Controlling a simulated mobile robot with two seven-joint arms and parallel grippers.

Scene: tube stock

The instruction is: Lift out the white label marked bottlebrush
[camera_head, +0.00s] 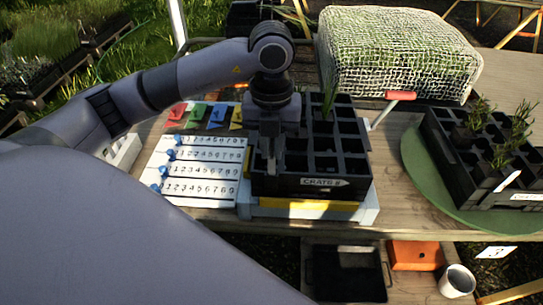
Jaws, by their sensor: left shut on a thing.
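My left gripper (270,165) points down into the left side of the black crate marked "CRATE 8" (345,184). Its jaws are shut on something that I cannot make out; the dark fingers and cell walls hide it. One white label (508,181) stands tilted in a front cell of the black crate (462,178) on the right. Its writing is too small to read, and no gripper is near it. I see no word "bottlebrush" anywhere. My right gripper is not in view.
A seedling (328,101) stands at the back of the left crate. A white number board (200,187) and coloured tags (217,114) lie to its left. A red-handled tool (400,96) and a mesh-covered block (398,60) are behind. The right crate sits on a green disc (420,165).

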